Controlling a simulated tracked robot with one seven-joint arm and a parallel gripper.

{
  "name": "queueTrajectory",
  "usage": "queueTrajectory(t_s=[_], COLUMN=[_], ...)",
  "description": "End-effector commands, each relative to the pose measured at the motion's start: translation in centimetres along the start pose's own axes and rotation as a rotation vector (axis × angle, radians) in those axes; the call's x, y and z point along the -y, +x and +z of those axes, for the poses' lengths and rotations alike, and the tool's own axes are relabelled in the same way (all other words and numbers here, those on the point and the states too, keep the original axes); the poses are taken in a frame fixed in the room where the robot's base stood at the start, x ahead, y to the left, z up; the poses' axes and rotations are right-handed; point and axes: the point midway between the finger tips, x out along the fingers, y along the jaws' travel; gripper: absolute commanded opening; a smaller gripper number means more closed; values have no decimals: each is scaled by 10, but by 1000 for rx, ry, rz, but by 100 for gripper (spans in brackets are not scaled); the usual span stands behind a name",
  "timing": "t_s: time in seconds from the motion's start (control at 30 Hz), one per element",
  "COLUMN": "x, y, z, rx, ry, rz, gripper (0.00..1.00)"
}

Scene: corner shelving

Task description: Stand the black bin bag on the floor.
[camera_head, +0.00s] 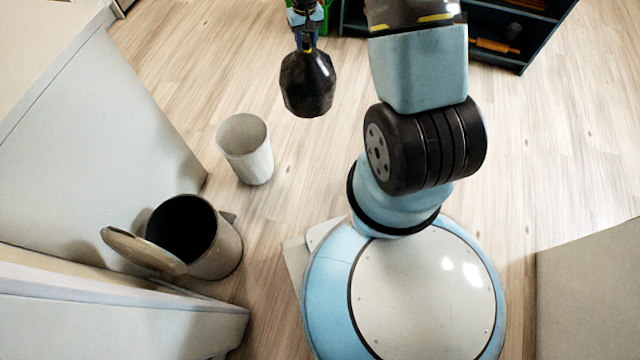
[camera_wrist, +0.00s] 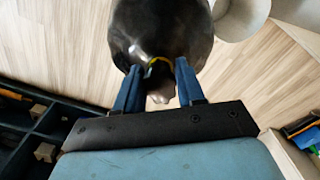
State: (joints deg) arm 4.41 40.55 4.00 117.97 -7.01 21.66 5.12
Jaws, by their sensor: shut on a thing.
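The black bin bag (camera_head: 308,83) hangs below my gripper (camera_head: 304,40) near the top middle of the head view. In the wrist view the bag (camera_wrist: 165,25) fills the top middle, dark and rounded. The two blue fingers of my gripper (camera_wrist: 158,85) are shut on its gathered neck, where a yellow tie shows. The wooden floor (camera_head: 300,185) is below; the head view does not clearly show the gap between bag and floor.
A white bin (camera_head: 245,150) stands on the floor left of the bag. A bin with its lid open (camera_head: 222,250) stands nearer, beside the white counter (camera_head: 130,120). Dark shelving (camera_head: 490,40) is at the top right. Bare floor lies between the white bin and my base.

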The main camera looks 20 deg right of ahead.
Motion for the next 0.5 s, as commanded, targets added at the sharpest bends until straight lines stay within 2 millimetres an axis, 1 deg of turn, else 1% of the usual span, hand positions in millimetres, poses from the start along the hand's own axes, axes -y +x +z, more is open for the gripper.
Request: queueTrajectory(t_s=[0.17, 0.27, 0.37, 0.47, 0.5], x=[2, 2, 4, 4, 4], y=[0, 7, 22, 44, 55], z=[-1, 2, 7, 16, 21], rx=[-2, 0, 2, 5, 6], ry=[-1, 6, 23, 54, 68], rz=[0, 0, 0, 1, 1], gripper=[0, 0, 0, 0, 0])
